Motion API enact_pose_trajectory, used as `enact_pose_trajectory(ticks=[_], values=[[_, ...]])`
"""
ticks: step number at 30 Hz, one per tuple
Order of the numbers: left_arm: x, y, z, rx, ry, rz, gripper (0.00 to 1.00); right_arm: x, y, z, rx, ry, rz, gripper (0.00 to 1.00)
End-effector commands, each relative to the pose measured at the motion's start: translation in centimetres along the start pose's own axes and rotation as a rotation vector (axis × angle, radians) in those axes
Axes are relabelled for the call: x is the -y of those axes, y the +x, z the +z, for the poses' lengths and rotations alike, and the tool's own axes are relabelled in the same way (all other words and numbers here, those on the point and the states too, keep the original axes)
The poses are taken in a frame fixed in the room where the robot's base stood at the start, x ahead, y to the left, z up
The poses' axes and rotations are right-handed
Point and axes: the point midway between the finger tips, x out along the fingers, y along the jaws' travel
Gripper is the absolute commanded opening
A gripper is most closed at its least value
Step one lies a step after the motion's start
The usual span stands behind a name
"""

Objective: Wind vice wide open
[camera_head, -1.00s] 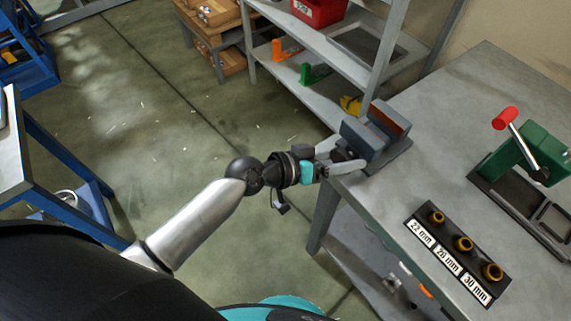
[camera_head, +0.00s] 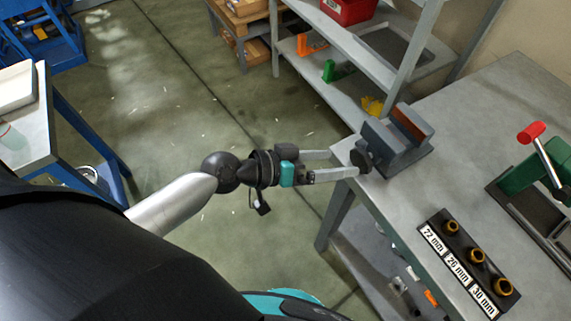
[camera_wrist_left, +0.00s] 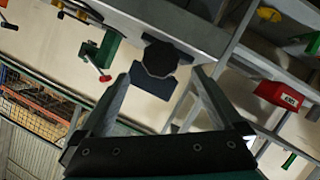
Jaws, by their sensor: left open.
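The grey bench vice (camera_head: 398,137) with a reddish-brown jaw face stands at the table's left corner. Its dark round handle knob (camera_head: 361,157) faces my left gripper. My left gripper (camera_head: 345,163) is open, with its two fingers pointing at the knob, one on each side in the head view. In the left wrist view the dark knob (camera_wrist_left: 160,59) lies between and ahead of the fingertips (camera_wrist_left: 160,75). I cannot tell whether the fingers touch it. My right gripper is not in view.
The grey table (camera_head: 480,130) holds a black block with brass rings (camera_head: 465,262) and a green device with a red-knobbed lever (camera_head: 531,133). A metal shelf (camera_head: 340,95) stands behind. A blue-framed table (camera_head: 60,140) is at left, with open floor between.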

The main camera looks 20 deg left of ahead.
Motion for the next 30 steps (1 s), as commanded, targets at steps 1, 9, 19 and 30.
enact_pose_trajectory(ticks=[1, 9, 19, 30], values=[[0.0, -0.4, 0.1, 0.001, 0.0, 0.0, 1.0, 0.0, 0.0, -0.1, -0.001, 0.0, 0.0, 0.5], [-0.1, -2.3, 0.1, 0.002, 0.0, -0.001, 1.0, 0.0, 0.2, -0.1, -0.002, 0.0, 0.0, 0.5], [-0.2, -4.6, 0.2, 0.002, 0.001, 0.0, 1.0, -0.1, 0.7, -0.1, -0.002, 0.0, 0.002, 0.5], [-0.4, -7.1, 0.2, 0.003, 0.001, 0.002, 1.0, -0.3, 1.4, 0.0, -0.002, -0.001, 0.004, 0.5]])
